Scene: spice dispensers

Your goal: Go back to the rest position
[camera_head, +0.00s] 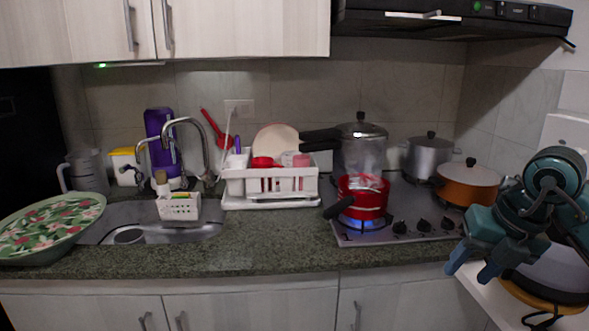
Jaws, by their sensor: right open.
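My right arm comes in from the right edge, and its teal gripper (470,267) points down and to the left. Its two fingers are apart with nothing between them. It is in front of the counter's right end, near the white surface at the lower right. My left gripper is outside the view. No spice dispensers can be made out.
A red pot (363,197) sits over a lit blue flame on the stove (385,232). An orange pot (467,185) stands near my right arm. A dish rack (270,203) and a patterned tray (48,228) are farther left. The counter's front strip (270,260) is clear.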

